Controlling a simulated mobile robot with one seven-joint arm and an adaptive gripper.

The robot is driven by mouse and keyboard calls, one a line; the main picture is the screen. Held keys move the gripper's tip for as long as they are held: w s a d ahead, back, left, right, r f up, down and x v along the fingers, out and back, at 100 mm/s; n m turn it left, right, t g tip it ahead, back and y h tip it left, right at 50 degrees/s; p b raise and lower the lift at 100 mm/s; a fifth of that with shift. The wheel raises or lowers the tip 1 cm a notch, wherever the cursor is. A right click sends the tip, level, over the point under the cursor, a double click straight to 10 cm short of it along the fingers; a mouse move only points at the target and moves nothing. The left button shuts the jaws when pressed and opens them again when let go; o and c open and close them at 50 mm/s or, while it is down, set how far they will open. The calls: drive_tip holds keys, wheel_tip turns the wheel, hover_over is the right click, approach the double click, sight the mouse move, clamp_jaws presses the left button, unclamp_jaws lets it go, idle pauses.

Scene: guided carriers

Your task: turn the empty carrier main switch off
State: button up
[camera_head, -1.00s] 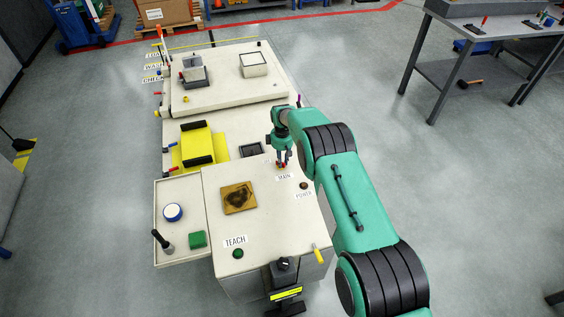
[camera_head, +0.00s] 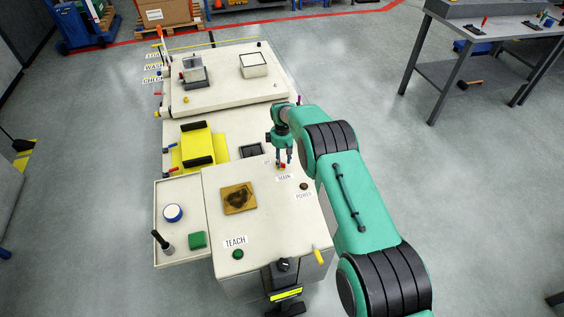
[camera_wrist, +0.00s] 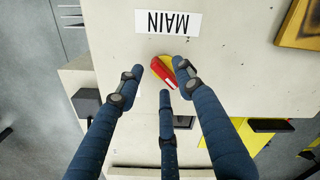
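The main switch (camera_head: 281,166) is a small red handle on a yellow base, set in the pale carrier top by the MAIN label (camera_head: 285,177). In the wrist view the red handle (camera_wrist: 164,73) lies aslant, and part of its yellow base (camera_wrist: 167,62) shows beside it, close to the label (camera_wrist: 168,22). My gripper (camera_head: 283,160) is over the switch. In the wrist view its three blue fingers (camera_wrist: 158,76) are spread apart, with the handle in the space between their tips. The fingers look clear of the handle; their exact height above it is hard to tell.
A brown knob (camera_head: 304,185) by the POWER label, a brown stained plate (camera_head: 239,198) and a green TEACH button (camera_head: 238,254) share this top. A yellow block (camera_head: 197,146) stands behind. A side tray (camera_head: 181,188) is on the left.

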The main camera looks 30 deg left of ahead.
wheel_tip(320, 180, up, 10)
drive_tip(key=shift+r, duration=0.2)
idle(0.5)
